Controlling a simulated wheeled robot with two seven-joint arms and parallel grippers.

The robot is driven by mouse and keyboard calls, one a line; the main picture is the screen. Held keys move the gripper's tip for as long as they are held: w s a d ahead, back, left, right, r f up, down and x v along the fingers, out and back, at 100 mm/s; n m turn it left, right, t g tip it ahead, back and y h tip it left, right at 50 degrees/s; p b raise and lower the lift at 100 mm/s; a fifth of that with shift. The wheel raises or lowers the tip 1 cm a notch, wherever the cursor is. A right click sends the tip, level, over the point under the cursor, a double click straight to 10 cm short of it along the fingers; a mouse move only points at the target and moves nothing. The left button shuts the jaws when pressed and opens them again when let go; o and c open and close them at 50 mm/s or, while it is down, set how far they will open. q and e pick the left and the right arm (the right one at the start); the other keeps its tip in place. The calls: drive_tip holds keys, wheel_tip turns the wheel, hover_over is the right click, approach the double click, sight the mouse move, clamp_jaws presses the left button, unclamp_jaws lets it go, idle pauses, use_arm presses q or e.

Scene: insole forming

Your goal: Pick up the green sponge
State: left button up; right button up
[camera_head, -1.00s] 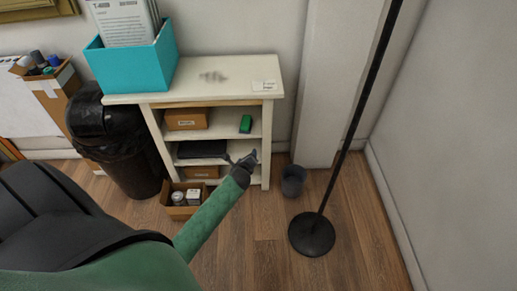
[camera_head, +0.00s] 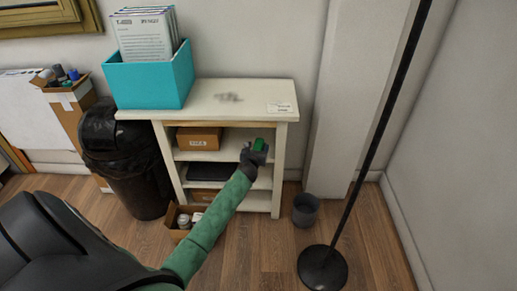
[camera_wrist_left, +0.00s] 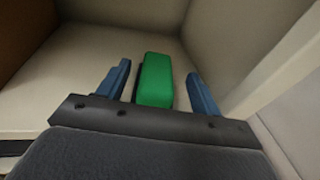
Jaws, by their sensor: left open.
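The green sponge (camera_head: 259,144) lies on the upper shelf of the white shelf unit (camera_head: 208,101), toward its right side. My left gripper (camera_head: 259,152) is in front of it and partly covers it in the head view. In the left wrist view the sponge (camera_wrist_left: 155,80) lies between the two blue fingers of the open left gripper (camera_wrist_left: 159,90). A small gap shows on the right of the sponge, and the left finger is nearer to it. I cannot tell whether either finger touches it. My right gripper is not in view.
A cardboard box (camera_head: 198,138) sits on the same shelf to the left. The shelf unit's right side wall (camera_wrist_left: 285,62) is close to the right finger. A floor stand (camera_head: 322,267) and a small grey bin (camera_head: 305,210) stand to the right. A black bin (camera_head: 125,165) stands left.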

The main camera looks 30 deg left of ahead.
sight(258, 145)
use_arm(q)
drive_tip(key=shift+x, duration=1.5)
drive_tip(key=shift+a, duration=0.15)
drive_tip(key=c, duration=1.1)
